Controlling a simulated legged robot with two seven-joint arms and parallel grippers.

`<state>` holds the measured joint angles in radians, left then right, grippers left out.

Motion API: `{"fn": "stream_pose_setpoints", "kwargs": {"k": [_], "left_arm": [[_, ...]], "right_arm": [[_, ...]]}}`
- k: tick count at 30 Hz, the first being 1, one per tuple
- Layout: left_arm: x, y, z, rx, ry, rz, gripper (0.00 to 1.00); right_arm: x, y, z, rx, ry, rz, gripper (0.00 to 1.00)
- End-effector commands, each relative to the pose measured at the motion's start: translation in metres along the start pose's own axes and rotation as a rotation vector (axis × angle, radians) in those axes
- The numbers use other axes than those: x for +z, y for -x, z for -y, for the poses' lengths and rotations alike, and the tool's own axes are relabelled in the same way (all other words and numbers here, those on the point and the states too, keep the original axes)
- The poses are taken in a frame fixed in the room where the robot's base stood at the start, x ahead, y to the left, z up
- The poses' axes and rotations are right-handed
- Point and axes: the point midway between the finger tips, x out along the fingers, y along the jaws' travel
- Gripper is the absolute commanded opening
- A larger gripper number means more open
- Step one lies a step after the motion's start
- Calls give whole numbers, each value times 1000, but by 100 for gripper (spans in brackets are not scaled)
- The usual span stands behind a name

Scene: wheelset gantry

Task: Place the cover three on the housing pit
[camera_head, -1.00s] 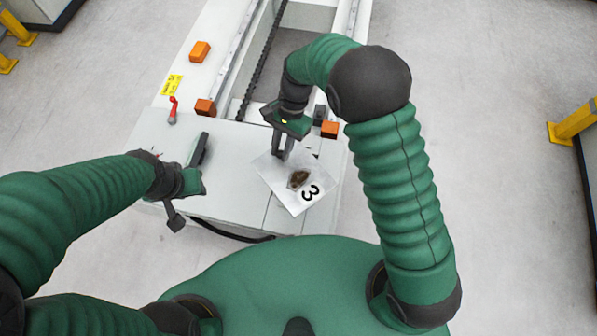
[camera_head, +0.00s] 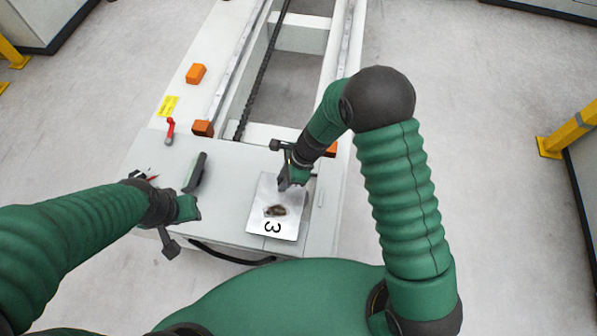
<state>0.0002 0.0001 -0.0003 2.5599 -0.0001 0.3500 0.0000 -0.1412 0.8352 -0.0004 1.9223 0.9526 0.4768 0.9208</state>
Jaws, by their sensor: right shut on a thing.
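Cover three (camera_head: 262,228) is a pale square plate with a black 3 and a brown patch on it. It is over the flat white top at the near end of the gantry; I cannot tell whether it touches that top. My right gripper (camera_head: 285,185) is shut on the plate's far edge. My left gripper (camera_head: 186,225) is near the left front edge of the white top, apart from the plate; its jaws are not clear. I cannot make out the housing pit; the plate or my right arm may hide it.
A dark upright handle (camera_head: 195,172) stands on the white top left of the plate. A red lever (camera_head: 169,131) and orange blocks (camera_head: 196,74) are along the gantry's left side. A long open channel (camera_head: 275,85) runs away behind. A yellow post (camera_head: 565,135) stands at far right.

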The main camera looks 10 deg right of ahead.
Motion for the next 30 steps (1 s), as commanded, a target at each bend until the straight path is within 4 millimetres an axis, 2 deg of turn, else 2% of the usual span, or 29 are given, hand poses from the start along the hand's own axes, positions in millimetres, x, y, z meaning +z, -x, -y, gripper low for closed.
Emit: {"fn": "stream_pose_setpoints", "kwargs": {"k": [6,11,14,20,28,29,30], "left_arm": [[1,-4,0,0,0,0,36],[1,-5,0,0,-1,0,36],[2,-7,0,0,-1,0,36],[4,-17,0,0,0,0,36],[4,-16,0,0,0,0,36],[4,-16,0,0,0,0,36],[4,-16,0,0,0,0,36]], "right_arm": [[-34,8,30,-1,0,1,0],[-48,13,45,-1,1,0,0],[-52,9,46,3,1,0,0],[-64,-19,47,2,1,1,0],[-64,-20,47,1,2,1,0],[-64,-20,47,1,2,0,24],[-64,-20,47,1,2,0,29]]}}
